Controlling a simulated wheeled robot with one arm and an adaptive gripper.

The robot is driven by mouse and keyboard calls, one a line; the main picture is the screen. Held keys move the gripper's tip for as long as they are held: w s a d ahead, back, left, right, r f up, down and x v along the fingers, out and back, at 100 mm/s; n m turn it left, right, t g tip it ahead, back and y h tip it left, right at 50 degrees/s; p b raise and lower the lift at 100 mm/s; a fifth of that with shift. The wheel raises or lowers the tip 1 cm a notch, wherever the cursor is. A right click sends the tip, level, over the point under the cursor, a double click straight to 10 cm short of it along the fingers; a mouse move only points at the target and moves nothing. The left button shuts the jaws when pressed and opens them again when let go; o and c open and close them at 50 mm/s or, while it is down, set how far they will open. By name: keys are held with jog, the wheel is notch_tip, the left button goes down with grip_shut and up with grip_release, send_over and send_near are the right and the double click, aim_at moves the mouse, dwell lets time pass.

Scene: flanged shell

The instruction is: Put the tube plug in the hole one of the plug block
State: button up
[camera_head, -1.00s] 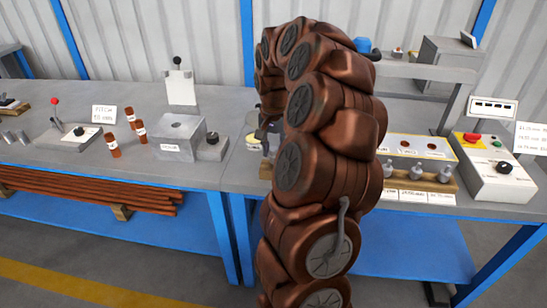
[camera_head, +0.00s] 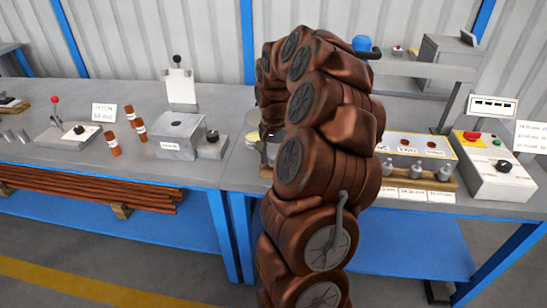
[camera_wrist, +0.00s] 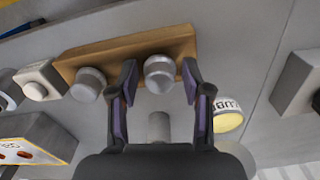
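The plug block (camera_head: 420,146) is a grey box with a yellow edge and dark red holes in its top. One end of it also shows in the wrist view (camera_wrist: 32,142). Several grey plugs (camera_head: 416,169) stand on a wooden rack (camera_head: 456,184) in front of it. In the wrist view, my gripper (camera_wrist: 160,80) is open, with one finger on each side of a round grey plug (camera_wrist: 160,72). A gap shows between each finger and the plug. Another plug (camera_wrist: 88,83) stands to its left on the rack (camera_wrist: 125,46). My arm hides the gripper in the head view.
A short grey cylinder (camera_wrist: 159,125) lies between the finger bases in the wrist view. A control box (camera_head: 492,165) stands right of the rack, and a grey block (camera_head: 176,137) stands left of my arm.

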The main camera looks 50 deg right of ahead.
aim_at(273, 157)
jog(key=shift+o, duration=0.5)
jog(key=shift+r, duration=0.15)
notch_tip(273, 157, up, 12)
dwell(0.3)
jog(key=s+a+f+n+g, duration=0.1)
jog(key=s+a+n, duration=0.25)
jog(key=a, duration=0.75)
jog(key=s+a+n, duration=0.2)
jog(key=a+n, duration=0.2)
jog(key=a, duration=0.7)
jog(key=s+a+f+n, duration=0.2)
jog(key=s+a+f, duration=0.2)
jog(key=s, duration=0.5)
jog(key=s+a+f+n+g, duration=0.1)
jog(key=s+a+f+n, duration=0.2)
jog(key=s+a, duration=0.3)
jog(key=s, duration=0.4)
jog(key=shift+a+f+g, duration=0.3)
jog(key=shift+a+f, duration=0.05)
jog(key=shift+f, duration=0.05)
